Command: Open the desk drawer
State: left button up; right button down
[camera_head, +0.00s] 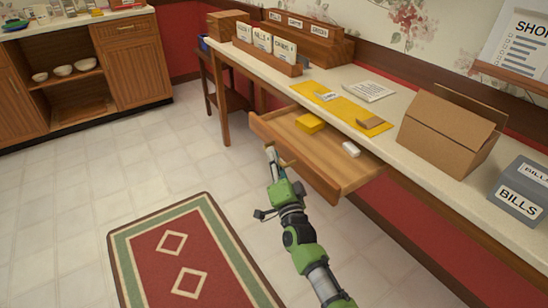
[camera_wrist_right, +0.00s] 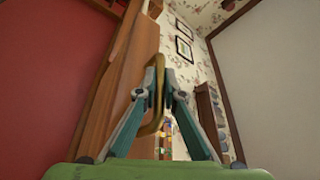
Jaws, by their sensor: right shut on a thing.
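The desk drawer (camera_head: 325,172) is pulled out from under the long light-topped desk (camera_head: 385,92). Inside it lie a yellow block (camera_head: 310,123) and a small white block (camera_head: 351,149). My right gripper (camera_head: 271,155) is at the drawer's front face, near its left part. In the right wrist view, my right gripper's two fingers (camera_wrist_right: 160,88) are closed around the brass handle (camera_wrist_right: 157,110), with the wooden drawer front (camera_wrist_right: 138,75) beside it. My left gripper is not in view.
On the desk are a yellow mat (camera_head: 335,103), a cardboard box (camera_head: 440,130), a grey bills box (camera_head: 522,190) and a wooden sorter (camera_head: 310,43). A red-and-green rug (camera_head: 190,250) lies on the tiled floor, which is otherwise clear in front of the desk.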

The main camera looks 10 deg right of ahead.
jog(key=c, duration=2.2)
grip_release()
jog(key=shift+o, duration=0.2)
jog(key=shift+s+f, duration=0.1)
jog(key=v, duration=1.1)
jog(key=shift+s, duration=0.35)
jog(key=shift+f, duration=0.15)
